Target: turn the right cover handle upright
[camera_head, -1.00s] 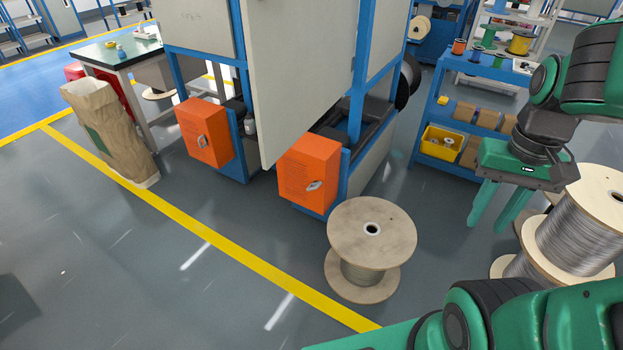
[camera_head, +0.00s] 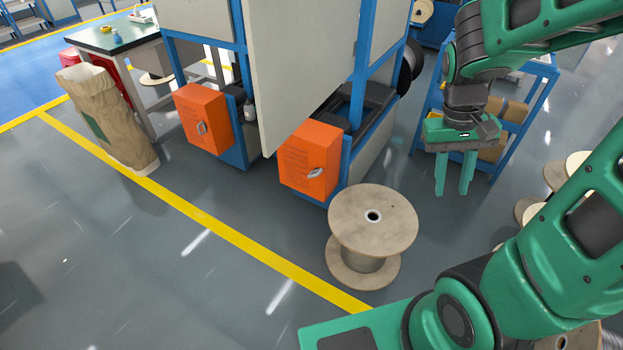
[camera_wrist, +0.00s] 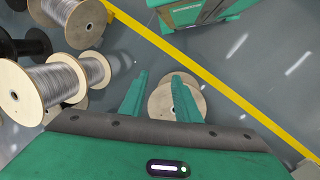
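Two orange covers stand low on the machine in the head view. The right cover (camera_head: 310,160) has a silver handle (camera_head: 318,173) on its front, which looks tilted, closer to level than upright. The left cover (camera_head: 203,118) has a handle (camera_head: 201,128) that looks nearly upright. My gripper (camera_head: 454,188) hangs to the right of the right cover, clear of it, fingers pointing down. Its two green fingers are apart and nothing is between them. In the wrist view the fingers (camera_wrist: 158,98) are also apart, above the floor and a wooden spool. The covers are not in the wrist view.
A wooden spool (camera_head: 373,225) stands on the floor in front of the right cover; it also shows in the wrist view (camera_wrist: 177,100). A blue shelf cart (camera_head: 525,125) stands behind my gripper. Wire spools (camera_wrist: 45,85) stand at left in the wrist view. Floor left of the yellow line is open.

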